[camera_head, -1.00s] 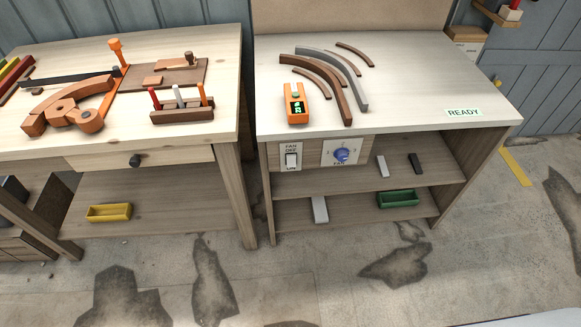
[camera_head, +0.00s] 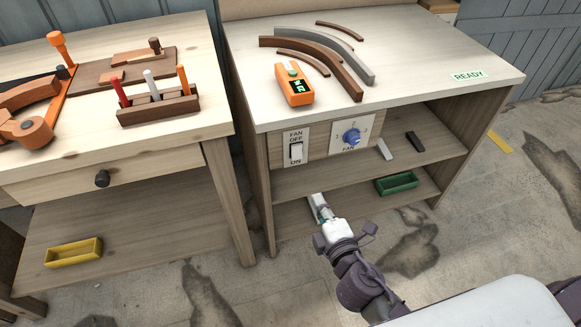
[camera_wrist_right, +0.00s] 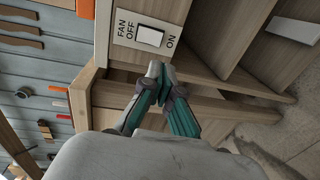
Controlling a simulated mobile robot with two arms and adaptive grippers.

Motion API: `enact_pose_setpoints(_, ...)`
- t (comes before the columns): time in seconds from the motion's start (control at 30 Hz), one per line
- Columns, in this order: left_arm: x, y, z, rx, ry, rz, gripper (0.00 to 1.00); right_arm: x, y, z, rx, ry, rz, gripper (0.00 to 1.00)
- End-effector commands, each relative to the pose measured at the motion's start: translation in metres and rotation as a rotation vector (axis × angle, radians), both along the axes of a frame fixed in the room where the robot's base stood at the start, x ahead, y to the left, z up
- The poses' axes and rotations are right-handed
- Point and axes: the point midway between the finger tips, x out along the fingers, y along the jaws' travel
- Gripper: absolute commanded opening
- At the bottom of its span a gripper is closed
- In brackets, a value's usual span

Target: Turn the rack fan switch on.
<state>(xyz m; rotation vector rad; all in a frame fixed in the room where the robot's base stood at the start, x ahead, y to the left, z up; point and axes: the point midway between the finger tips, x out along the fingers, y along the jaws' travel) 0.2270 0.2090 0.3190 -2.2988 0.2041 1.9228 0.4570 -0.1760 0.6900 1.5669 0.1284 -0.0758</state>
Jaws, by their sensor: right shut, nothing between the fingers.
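The rack fan switch (camera_head: 296,151) is a white rocker on a plate marked FAN, OFF above and ON below. It sits on the front panel under the right bench's top, at its left end. It also shows in the right wrist view (camera_wrist_right: 149,36), turned sideways. My right gripper (camera_head: 318,199) is below the switch in the head view, in front of the lower shelf. In the right wrist view its fingertips (camera_wrist_right: 158,70) are together, empty, just below the switch plate, apparently apart from it. My left gripper is not in view.
A blue fan knob (camera_head: 352,136) is on the plate to the right of the switch. An orange meter (camera_head: 295,86) and curved strips (camera_head: 335,62) lie on the bench top. A green tray (camera_head: 397,183) is on the lower shelf. The left bench (camera_head: 190,138) stands close by.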

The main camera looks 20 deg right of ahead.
Motion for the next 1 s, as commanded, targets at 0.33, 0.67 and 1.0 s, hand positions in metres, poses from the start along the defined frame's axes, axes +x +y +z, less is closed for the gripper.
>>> enact_pose_setpoints(0.33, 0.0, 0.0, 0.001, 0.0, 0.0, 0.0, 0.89, 0.001, 0.0, 0.004, -0.004, -0.008, 0.001, 0.0)
enact_pose_setpoints(0.67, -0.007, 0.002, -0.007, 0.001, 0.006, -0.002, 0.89, 0.041, 0.002, 0.0, -0.005, -0.011, 0.001, 0.0)
enact_pose_setpoints(1.0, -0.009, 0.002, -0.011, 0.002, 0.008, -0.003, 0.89, 0.111, 0.004, -0.01, -0.003, -0.009, 0.0, 0.0)
